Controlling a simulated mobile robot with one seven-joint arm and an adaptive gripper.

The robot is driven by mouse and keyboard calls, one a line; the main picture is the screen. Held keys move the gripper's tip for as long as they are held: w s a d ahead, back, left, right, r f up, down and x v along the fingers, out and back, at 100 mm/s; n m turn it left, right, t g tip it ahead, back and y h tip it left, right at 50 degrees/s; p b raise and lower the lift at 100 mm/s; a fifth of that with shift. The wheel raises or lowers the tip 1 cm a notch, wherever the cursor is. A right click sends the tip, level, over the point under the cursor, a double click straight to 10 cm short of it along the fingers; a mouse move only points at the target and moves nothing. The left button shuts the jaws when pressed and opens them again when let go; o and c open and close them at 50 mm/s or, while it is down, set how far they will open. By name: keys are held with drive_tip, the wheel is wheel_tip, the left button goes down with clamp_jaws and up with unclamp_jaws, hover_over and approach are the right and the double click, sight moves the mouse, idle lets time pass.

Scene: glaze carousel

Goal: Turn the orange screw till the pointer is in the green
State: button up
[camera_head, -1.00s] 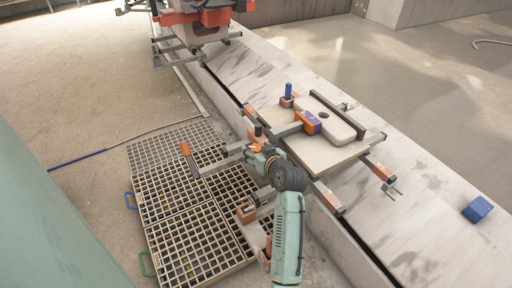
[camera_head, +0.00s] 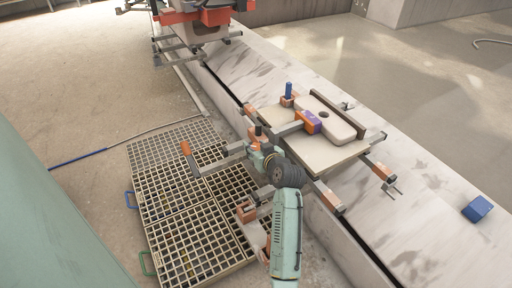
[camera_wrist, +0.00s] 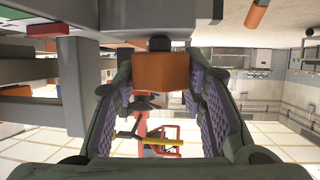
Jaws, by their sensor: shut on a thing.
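In the wrist view an orange block-like head (camera_wrist: 161,73), which I take to be the orange screw, sits between the purple-padded fingers of my gripper (camera_wrist: 161,88). The fingers are shut on its two sides. A dark round piece shows just behind it. In the head view my gripper (camera_head: 257,152) is at the near-left side of the clamp-like fixture (camera_head: 305,157), and my wrist hides most of the screw. I cannot make out the pointer or a green zone in either view.
A grey bar with an orange end (camera_head: 186,148) juts left over the floor grating (camera_head: 165,195). A blue block (camera_head: 477,208) lies on the otherwise clear right of the pale ledge (camera_head: 420,225).

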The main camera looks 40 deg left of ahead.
drive_tip(key=shift+c, duration=1.4)
drive_tip(key=shift+r+m+t+p, duration=0.15)
drive_tip(key=shift+m+t+p, duration=0.15)
drive_tip(key=shift+p, duration=0.25)
drive_tip(key=shift+s+r+m+t+h+p, duration=0.1)
drive_tip(key=shift+m+t+h+p, duration=0.35)
drive_tip(key=shift+p, duration=0.4)
drive_tip(key=shift+a+m+t+h+p, duration=0.1)
drive_tip(key=shift+m+t+h+p, duration=0.85)
drive_tip(key=shift+m+p, duration=0.25)
drive_tip(key=shift+f+m+t+h+b, duration=0.25)
drive_tip(key=shift+m+t+h, duration=0.2)
drive_tip(key=shift+m+h, duration=0.15)
drive_tip(key=shift+f+m+t+h+b, duration=0.1)
drive_tip(key=shift+m+t+h+b, duration=0.1)
drive_tip(key=shift+m+t+h, duration=0.3)
drive_tip(key=shift+m+t+h+b, duration=0.45)
drive_tip(key=shift+m+h+b, duration=0.8)
drive_tip(key=shift+m+h, duration=0.15)
drive_tip(key=shift+r, duration=0.1)
